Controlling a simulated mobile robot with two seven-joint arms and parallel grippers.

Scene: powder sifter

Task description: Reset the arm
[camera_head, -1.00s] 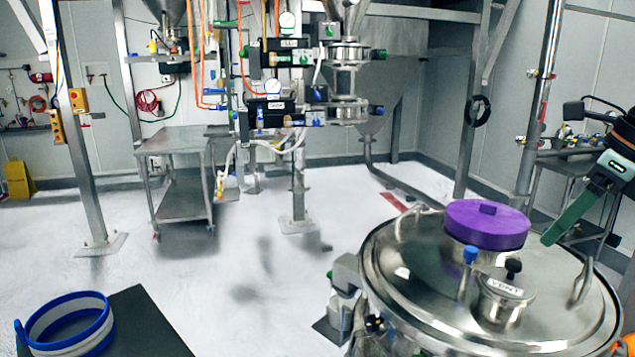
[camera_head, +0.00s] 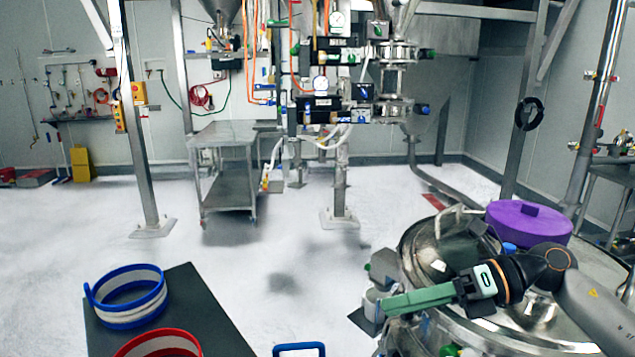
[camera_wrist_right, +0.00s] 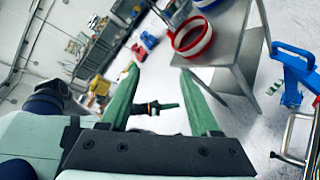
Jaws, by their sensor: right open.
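My right gripper (camera_head: 388,303) has green fingers and reaches in from the right, above the front left of the steel vessel, pointing left. Its fingers overlap in the head view. In the right wrist view the two fingers (camera_wrist_right: 160,72) stand wide apart with nothing held between them. A small black and green part (camera_wrist_right: 158,107) beyond them looks like my left gripper; its fingers are too small to tell apart. My left gripper does not show in the head view.
The steel vessel (camera_head: 420,262) with a purple lid (camera_head: 528,222) stands under my right arm. A blue ring (camera_head: 128,318) and a red ring (camera_head: 160,340) lie on a dark surface (camera_head: 215,325) at front left. A steel cart (camera_head: 225,135) stands behind; the middle floor is clear.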

